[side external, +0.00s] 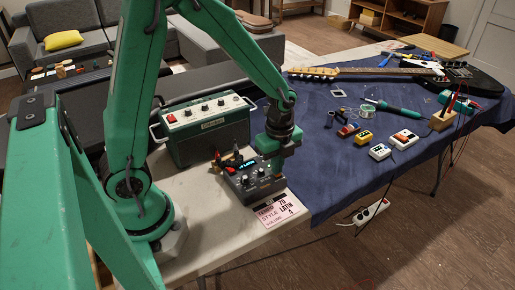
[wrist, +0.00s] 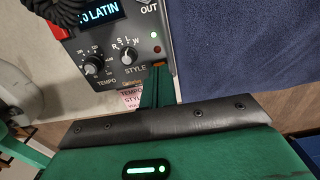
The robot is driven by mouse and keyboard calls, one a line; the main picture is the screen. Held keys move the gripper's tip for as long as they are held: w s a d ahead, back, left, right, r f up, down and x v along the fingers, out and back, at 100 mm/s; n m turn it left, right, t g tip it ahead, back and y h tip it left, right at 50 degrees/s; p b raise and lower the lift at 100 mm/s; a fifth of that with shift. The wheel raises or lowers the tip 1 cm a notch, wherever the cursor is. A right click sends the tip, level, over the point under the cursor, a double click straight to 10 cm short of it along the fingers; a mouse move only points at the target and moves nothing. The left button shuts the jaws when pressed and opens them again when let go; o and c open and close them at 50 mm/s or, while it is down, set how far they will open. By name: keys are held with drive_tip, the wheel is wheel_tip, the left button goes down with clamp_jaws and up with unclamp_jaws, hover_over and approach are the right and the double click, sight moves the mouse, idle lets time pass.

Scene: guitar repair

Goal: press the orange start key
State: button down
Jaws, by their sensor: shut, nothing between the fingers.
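A dark grey box (side external: 252,180) with a lit display and knobs stands on the pale table end; it also shows in the wrist view (wrist: 98,48). Its display (wrist: 100,12) reads "0 LATIN" in the visible part. The tempo knob (wrist: 92,65) and style knob (wrist: 128,56) face up. Contact cannot be told.
A pink card (side external: 281,214) with tempo and style written on it lies in front of the box. A green amplifier (side external: 205,130) stands behind it. The blue cloth (side external: 330,175) to the right holds pedals, a soldering iron (side external: 392,107) and a guitar (side external: 380,72).

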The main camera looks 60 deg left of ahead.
drive_tip(key=shift+s+f, duration=0.1)
drive_tip(key=shift+f, duration=0.9)
drive_tip(key=shift+r, duration=0.15)
wheel_tip(320, 180, up, 14)
drive_tip(key=shift+w+r, duration=0.25)
idle(0.7)
drive_tip(key=s+a+r+n+t, duration=0.1)
drive_tip(key=s+r+n+t, duration=0.4)
drive_tip(key=s+n, duration=0.7)
drive_tip(key=r+n, duration=0.1)
drive_tip(key=n, duration=0.5)
drive_tip(key=shift+s+a+r+t, duration=0.15)
drive_tip(key=shift+s+r+t, duration=0.15)
drive_tip(key=shift+s+r, duration=0.1)
idle(0.3)
